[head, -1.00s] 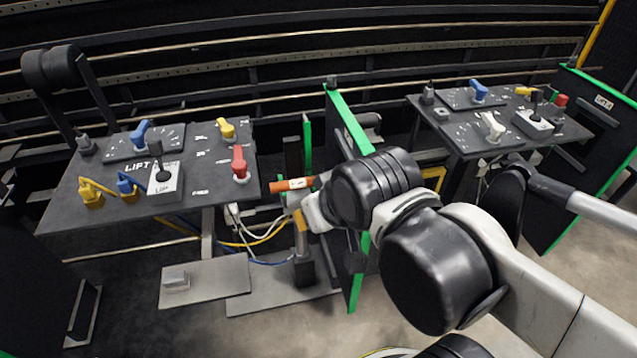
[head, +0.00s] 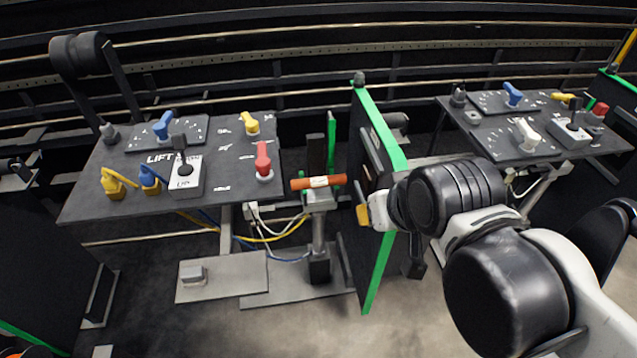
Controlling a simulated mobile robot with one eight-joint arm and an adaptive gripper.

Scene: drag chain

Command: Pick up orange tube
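The orange tube (head: 319,182) has a white label band around its middle. It lies level on top of a thin grey post (head: 318,225), just right of the left control panel. My gripper (head: 362,212) is to the right of the tube and slightly lower in the picture, apart from it in the picture. Only a yellowish fingertip part and a white body part show. The arm links hide the rest of the gripper, so I cannot tell how far its fingers are apart.
A green-edged black divider (head: 380,130) stands right behind my gripper. The left control panel (head: 120,200) carries blue, yellow and red levers. Another panel (head: 490,140) stands at the right. A low grey pedal plate (head: 235,277) and cables lie below.

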